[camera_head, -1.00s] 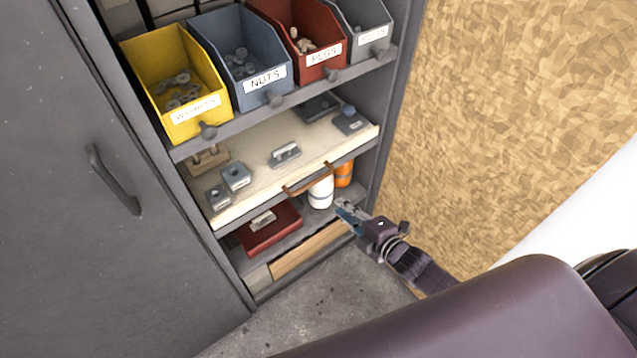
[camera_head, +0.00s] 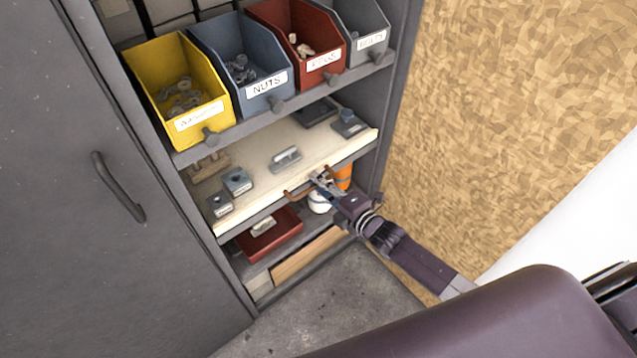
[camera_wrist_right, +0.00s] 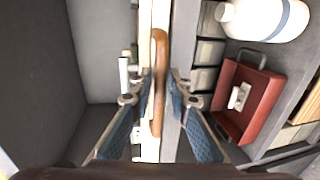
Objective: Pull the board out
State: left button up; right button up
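The pale wooden board (camera_head: 262,182) lies as a shelf in the grey cabinet, under the bins, with several small blocks on it. A brown handle (camera_head: 298,194) is fixed to its front edge; the handle also shows in the right wrist view (camera_wrist_right: 158,75). My left gripper is not in view.
Yellow, blue, red and grey bins (camera_head: 262,80) stand on the shelf above. Below are a red tray (camera_head: 268,238), a white bottle (camera_head: 318,203) and an orange one (camera_head: 344,177). A closed cabinet door (camera_head: 110,250) stands left; a chipboard wall (camera_head: 500,120) is right.

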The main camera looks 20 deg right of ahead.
jog(key=shift+c, duration=0.4)
grip_shut()
jog(key=f+p+v, duration=0.2)
jog(key=p+v, duration=0.1)
jog(key=v, duration=0.9)
jog(key=s+f+p+v, duration=0.1)
jog(key=f+p+v, duration=0.1)
jog(key=v, duration=1.1)
jog(key=shift+s+d+f+p, duration=0.25)
jog(key=shift+s+f+p, duration=0.15)
jog(key=shift+f, duration=0.3)
